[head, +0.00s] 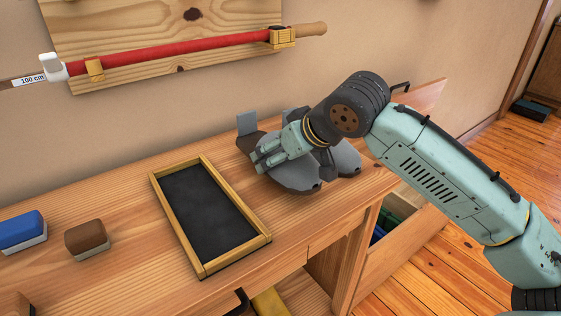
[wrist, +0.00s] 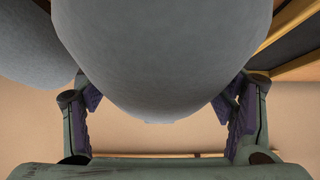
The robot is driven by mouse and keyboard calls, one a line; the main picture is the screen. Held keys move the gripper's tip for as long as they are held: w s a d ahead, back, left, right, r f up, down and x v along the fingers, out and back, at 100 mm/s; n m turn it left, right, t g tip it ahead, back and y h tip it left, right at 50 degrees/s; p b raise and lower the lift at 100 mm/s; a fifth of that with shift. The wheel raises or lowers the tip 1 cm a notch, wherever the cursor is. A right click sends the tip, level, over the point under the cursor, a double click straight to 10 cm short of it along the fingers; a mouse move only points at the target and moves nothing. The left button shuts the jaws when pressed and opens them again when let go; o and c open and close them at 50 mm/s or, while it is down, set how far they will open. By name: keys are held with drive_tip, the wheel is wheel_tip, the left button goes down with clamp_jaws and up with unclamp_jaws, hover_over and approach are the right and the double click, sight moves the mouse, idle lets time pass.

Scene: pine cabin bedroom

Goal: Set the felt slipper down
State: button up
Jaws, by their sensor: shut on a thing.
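A grey felt slipper (head: 298,180) is at my gripper (head: 264,158), over the right part of the wooden bench. In the wrist view its rounded grey surface (wrist: 160,60) fills the space between the two fingers of my gripper (wrist: 160,112), which is shut on it. A second grey slipper (head: 347,160) is just to the right, and a grey rounded shape also shows at the left of the wrist view (wrist: 32,45). My gripper and wrist hide part of both slippers. I cannot tell whether the held slipper touches the bench top.
A wood-framed tray with a black floor (head: 212,212) lies just left of the slippers. A blue-topped block (head: 22,230) and a brown-topped block (head: 87,238) sit farther left. A grey upright piece (head: 247,123) stands behind my gripper. A red rod (head: 170,53) hangs on the wall.

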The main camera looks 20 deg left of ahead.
drive_tip(key=shift+w+a, duration=0.15)
drive_tip(key=shift+w, duration=0.15)
drive_tip(key=shift+w+f, duration=0.1)
drive_tip(key=shift+f, duration=1.7)
drive_tip(key=shift+f, duration=0.15)
drive_tip(key=o, duration=1.2)
